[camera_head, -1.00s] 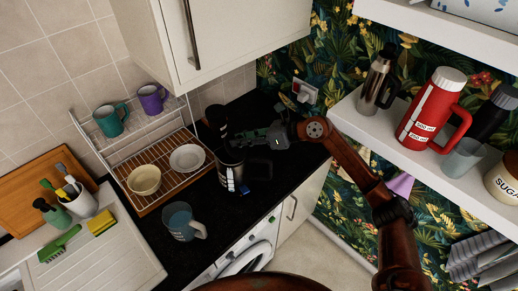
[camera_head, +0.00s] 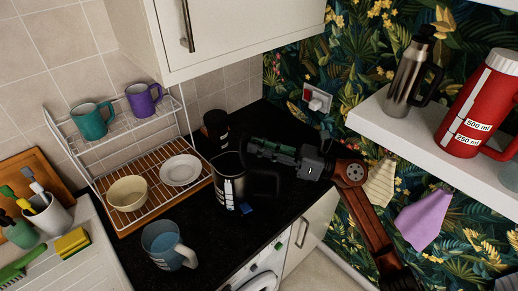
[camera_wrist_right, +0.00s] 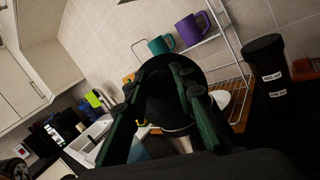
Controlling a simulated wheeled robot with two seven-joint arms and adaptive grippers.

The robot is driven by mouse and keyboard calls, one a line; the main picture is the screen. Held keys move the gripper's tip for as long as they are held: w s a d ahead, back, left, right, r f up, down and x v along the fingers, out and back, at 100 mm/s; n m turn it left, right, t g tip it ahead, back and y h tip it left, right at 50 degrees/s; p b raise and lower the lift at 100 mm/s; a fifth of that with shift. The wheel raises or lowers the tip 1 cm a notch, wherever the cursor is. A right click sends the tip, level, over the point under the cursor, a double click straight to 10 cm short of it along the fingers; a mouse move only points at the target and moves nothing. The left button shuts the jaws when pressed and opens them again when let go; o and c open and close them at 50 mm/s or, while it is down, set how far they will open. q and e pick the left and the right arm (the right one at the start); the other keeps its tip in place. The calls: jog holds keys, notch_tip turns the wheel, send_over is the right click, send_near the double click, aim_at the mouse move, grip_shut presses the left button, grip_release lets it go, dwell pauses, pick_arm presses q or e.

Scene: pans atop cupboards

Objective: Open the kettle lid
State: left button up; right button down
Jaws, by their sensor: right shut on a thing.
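The kettle (camera_head: 228,189) stands on the dark counter, steel-bodied with a black top and a black handle (camera_head: 265,183) on its right. My right gripper (camera_head: 250,147) reaches in from the right, its green fingers at the kettle's upper rim. In the right wrist view the fingers (camera_wrist_right: 157,82) lie either side of the kettle's round black top (camera_wrist_right: 170,92), with the steel body below. The gripper is shut on the kettle's top part. The fingers partly hide the lid, so how far it is raised is unclear. My left gripper is out of view.
A dish rack (camera_head: 150,197) with a bowl, plate and mugs stands left of the kettle. A dark canister (camera_head: 215,124) is close behind it. A blue-grey mug (camera_head: 165,246) stands in front. A wall cupboard (camera_head: 240,35) hangs above, and a shelf (camera_head: 400,130) is at right.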

jog(key=shift+f, duration=0.1)
dwell(0.4)
jog(key=c, duration=1.7)
grip_release()
jog(key=shift+o, duration=0.2)
jog(key=shift+d, duration=0.15)
jog(key=v, duration=1.2)
jog(key=shift+w, duration=0.1)
